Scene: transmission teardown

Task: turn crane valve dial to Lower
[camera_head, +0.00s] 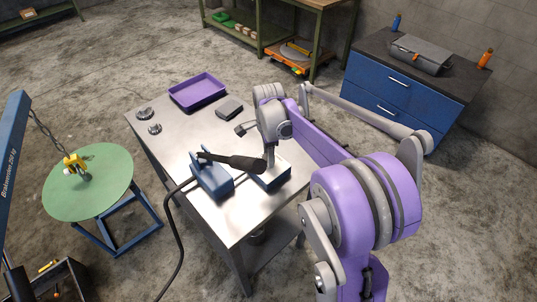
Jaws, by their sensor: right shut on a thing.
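A blue box with a pale top (273,179), which looks like the crane valve's control box, sits near the right edge of the steel table. My right gripper (270,166) points down onto its top and is shut there. What it grips looks like the valve dial, but the fingers hide it, so its setting cannot be read. The blue crane boom (12,165) stands at the far left. Its chain and yellow hook block (74,163) hang over a round green table (105,190). My left gripper is not in view.
A black-handled tool (232,160) rests on a blue cradle (213,182) close to my right gripper, with a dark hose (173,225) running to the floor. A purple tray (197,91) and small metal parts (146,113) lie farther back on the steel table (222,219).

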